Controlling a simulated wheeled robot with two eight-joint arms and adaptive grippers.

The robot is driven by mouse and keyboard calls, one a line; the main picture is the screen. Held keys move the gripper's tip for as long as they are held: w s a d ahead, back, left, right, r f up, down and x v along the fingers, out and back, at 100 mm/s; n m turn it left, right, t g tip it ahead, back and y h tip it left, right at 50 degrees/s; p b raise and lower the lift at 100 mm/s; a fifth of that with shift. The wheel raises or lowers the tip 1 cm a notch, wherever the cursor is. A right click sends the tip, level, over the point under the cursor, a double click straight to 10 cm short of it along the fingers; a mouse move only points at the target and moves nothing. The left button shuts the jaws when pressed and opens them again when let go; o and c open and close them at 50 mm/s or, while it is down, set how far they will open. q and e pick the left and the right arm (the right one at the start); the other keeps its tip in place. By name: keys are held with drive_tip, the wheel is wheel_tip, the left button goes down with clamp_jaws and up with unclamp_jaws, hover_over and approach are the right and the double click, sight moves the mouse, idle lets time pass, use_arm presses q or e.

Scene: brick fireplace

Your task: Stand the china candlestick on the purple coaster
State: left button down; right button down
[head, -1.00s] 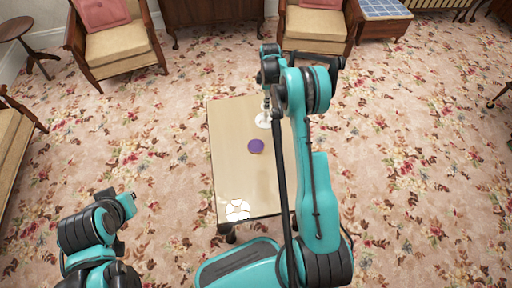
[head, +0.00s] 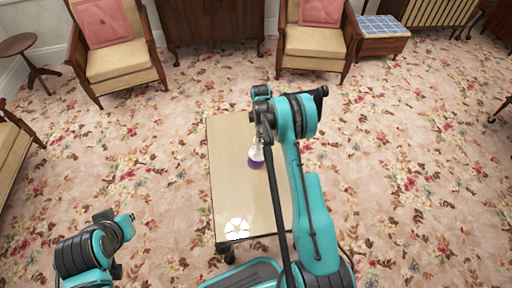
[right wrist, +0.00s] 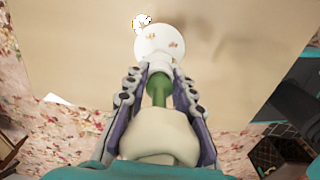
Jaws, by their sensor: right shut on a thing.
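The coaster is not visible there. My left gripper (head: 125,224) is at lower left, away from the table; its fingers are unclear.
The table's left half is mostly clear. Armchairs (head: 115,50) stand well behind the table.

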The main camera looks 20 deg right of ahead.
sight(256, 153)
drive_tip(key=shift+s+a+f+b, duration=0.1)
drive_tip(key=shift+a+f+b, duration=0.3)
drive_tip(key=shift+f, duration=0.45)
drive_tip(key=shift+s+a+f+b, duration=0.1)
drive_tip(key=shift+a+f+b, duration=0.2)
drive_tip(key=shift+f, duration=0.55)
drive_tip(key=shift+a+f+b, duration=0.3)
drive_tip(key=shift+f+b, duration=0.15)
drive_tip(key=shift+f, duration=0.5)
drive_tip(key=c, duration=1.3)
unclamp_jaws()
